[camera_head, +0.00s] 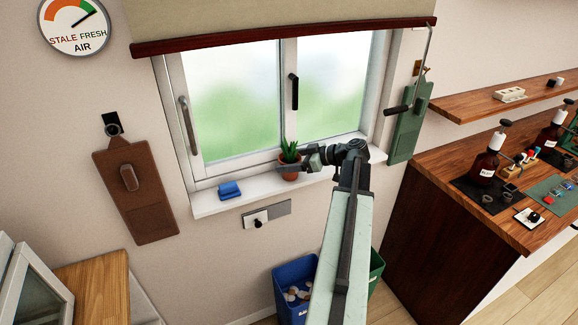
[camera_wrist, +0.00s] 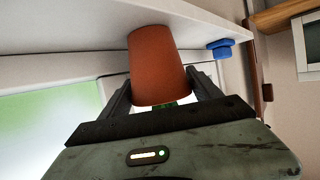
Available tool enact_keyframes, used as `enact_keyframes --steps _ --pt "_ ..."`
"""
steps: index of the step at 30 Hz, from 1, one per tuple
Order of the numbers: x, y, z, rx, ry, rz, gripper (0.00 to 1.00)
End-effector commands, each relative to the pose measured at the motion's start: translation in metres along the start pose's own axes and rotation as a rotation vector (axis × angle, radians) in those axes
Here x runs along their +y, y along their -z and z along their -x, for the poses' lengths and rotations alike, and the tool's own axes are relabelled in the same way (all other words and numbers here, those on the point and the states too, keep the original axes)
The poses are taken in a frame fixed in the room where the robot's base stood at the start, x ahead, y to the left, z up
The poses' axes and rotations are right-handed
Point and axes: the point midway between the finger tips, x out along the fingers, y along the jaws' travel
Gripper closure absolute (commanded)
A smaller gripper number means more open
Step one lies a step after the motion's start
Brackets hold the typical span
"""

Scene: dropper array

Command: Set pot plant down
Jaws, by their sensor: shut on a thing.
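The pot plant (camera_head: 289,163) is a small terracotta pot with spiky green leaves. It is upright at the window sill (camera_head: 217,206), near the glass. My gripper (camera_head: 290,167) reaches in from the right and is shut on the pot. In the wrist view, which is turned over, the pot (camera_wrist: 157,62) sits between the two dark fingers (camera_wrist: 160,98). The pot's base appears at or very close to the white sill (camera_wrist: 70,28); I cannot tell if it touches. Most of the leaves are hidden behind my gripper in the wrist view.
A blue object (camera_head: 230,190) lies on the sill left of the pot; it also shows in the wrist view (camera_wrist: 220,46). The closed window (camera_head: 235,110) stands behind. A blue bin (camera_head: 294,278) is below. The sill between pot and blue object is clear.

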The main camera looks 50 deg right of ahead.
Motion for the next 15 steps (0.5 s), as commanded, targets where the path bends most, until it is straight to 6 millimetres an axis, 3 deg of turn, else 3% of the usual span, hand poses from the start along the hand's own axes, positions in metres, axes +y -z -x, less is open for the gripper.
enact_keyframes --steps 6,7,8,15 --pt "0.0000 -0.0025 -0.0009 0.001 0.000 0.000 0.84" --pt "0.0001 -0.0027 -0.0006 0.000 -0.001 0.000 0.25" --pt "0.0002 -0.0018 0.0001 0.000 -0.001 0.000 0.18" --pt "0.0010 -0.0021 0.0015 0.000 -0.003 -0.001 0.18"
